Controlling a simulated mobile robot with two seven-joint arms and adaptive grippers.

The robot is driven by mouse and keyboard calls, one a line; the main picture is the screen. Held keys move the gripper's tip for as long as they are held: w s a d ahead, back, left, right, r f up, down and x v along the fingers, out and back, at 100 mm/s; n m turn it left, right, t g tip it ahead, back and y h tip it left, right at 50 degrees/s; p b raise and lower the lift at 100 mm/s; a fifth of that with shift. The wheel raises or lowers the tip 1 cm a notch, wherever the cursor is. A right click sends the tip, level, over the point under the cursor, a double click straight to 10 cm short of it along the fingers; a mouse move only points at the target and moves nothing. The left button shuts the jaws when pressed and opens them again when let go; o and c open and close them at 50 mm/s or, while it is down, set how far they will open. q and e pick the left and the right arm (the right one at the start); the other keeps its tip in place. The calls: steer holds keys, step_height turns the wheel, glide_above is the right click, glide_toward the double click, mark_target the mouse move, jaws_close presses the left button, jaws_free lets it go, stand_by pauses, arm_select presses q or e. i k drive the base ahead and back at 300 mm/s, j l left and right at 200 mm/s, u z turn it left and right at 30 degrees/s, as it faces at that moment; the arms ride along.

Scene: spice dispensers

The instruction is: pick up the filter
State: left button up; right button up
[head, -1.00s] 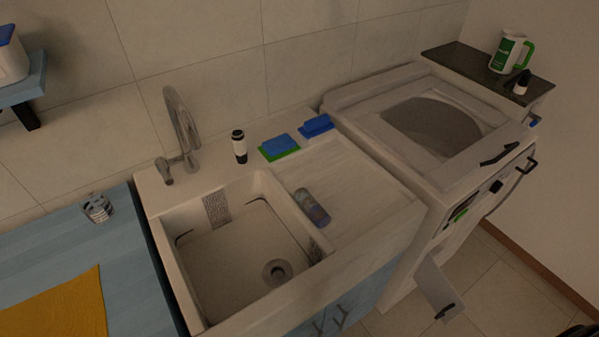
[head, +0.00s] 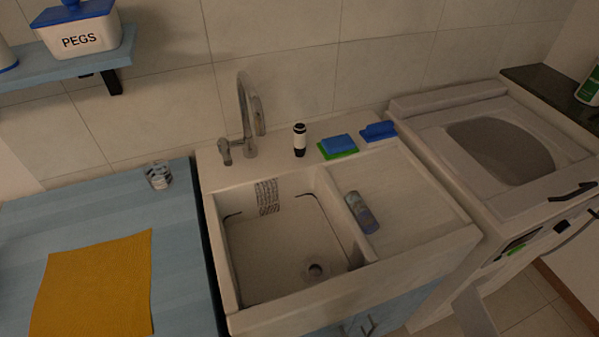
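I cannot tell for certain which object is the filter. A small silvery cylinder (head: 158,175) stands on the blue countertop left of the sink. A bluish-grey cylinder with a patterned label (head: 361,212) lies on the sink's ribbed drainboard. The top-loading washing machine (head: 520,192) stands right of the sink, and a pale flap (head: 474,312) hangs open low by its front; the inside behind it is not visible. Neither of my grippers shows in the head view.
The sink basin (head: 290,245) is empty, with a tap (head: 248,125) behind it. A black-and-white bottle (head: 300,140), a green-and-blue sponge (head: 338,146) and a blue brush (head: 379,132) stand along its back ledge. An orange cloth (head: 95,285) lies on the blue countertop (head: 185,250).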

mark_target(364, 216)
steer(key=k+l+z, duration=0.1)
steer(key=z, duration=0.4)
steer(key=k+l+z, duration=0.1)
steer(key=l+z, duration=0.2)
steer(key=z, duration=0.15)
